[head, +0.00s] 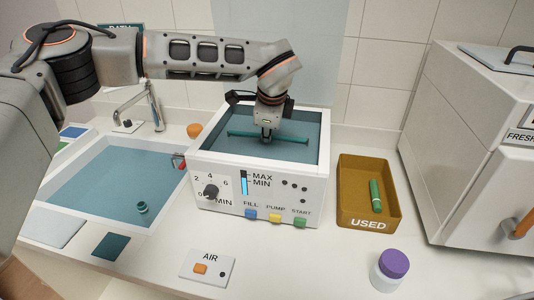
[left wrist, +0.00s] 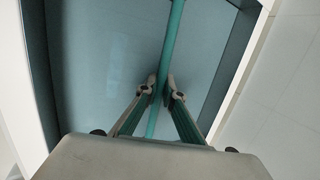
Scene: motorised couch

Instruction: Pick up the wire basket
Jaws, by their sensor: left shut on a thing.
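A teal bar (head: 290,139) lies across the water-filled tank (head: 312,180) of the white machine; in the left wrist view the bar (left wrist: 174,35) runs between my fingers. It looks like a handle, perhaps the wire basket's. No wire mesh can be made out, so the basket's body is hidden or under the water. My left gripper (head: 267,137) reaches down over the tank from above and is shut on the bar near its middle; its fingertips (left wrist: 161,88) also show in the left wrist view. My right gripper is not in view.
A sink basin (head: 100,185) with a tap (head: 152,105) is at left. A brown USED tray (head: 352,207) holding a green tube stands right of the machine. A purple-lidded jar (head: 390,270) and an AIR switch plate (head: 208,268) are in front. A large white cabinet (head: 445,150) bounds the right.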

